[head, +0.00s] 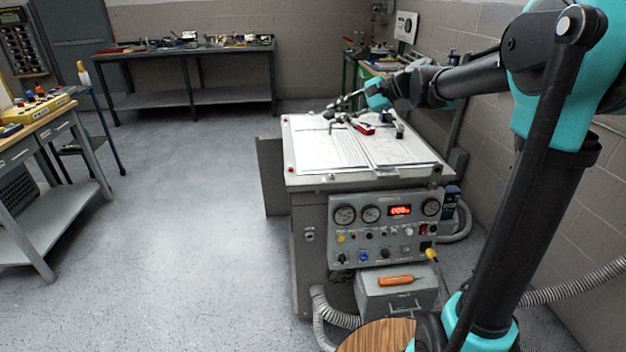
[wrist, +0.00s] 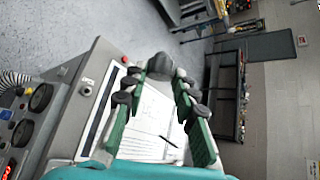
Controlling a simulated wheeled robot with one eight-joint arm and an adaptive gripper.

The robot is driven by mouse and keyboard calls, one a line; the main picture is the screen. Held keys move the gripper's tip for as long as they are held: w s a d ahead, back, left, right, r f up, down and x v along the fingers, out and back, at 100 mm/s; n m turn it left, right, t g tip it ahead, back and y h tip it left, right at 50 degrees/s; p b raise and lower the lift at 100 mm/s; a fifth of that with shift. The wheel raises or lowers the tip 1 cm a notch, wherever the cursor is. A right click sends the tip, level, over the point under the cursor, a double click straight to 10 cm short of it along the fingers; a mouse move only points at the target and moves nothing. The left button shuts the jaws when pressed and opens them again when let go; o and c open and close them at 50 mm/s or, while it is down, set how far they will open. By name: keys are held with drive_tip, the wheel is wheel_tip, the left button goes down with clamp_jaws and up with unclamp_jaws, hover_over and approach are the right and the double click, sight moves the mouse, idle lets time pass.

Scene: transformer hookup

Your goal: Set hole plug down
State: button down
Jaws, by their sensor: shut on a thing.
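My gripper (wrist: 162,75) reaches out over the top of the grey test bench (head: 300,180). Its green-padded fingers are shut on a grey, rounded hole plug (wrist: 159,66), held at the fingertips. In the head view my gripper (head: 338,107) is small and far off, above the back part of the bench top. The plug is too small there to tell apart from the fingers. In the wrist view the plug shows clear of the white sheet behind it, but I cannot tell its height above the bench.
White paper sheets (head: 325,149) cover much of the bench top. A red item (head: 364,129) and a dark item (head: 399,130) lie near its back. The front panel (head: 384,232) has gauges and a red display. An orange-handled tool (head: 396,281) lies on a grey box below.

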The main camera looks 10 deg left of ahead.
wheel_tip(320, 180, down, 20)
drive_tip(key=shift+a, duration=0.2)
idle(0.4)
drive_tip(key=shift+f, duration=0.6)
drive_tip(key=c, duration=1.2)
unclamp_jaws()
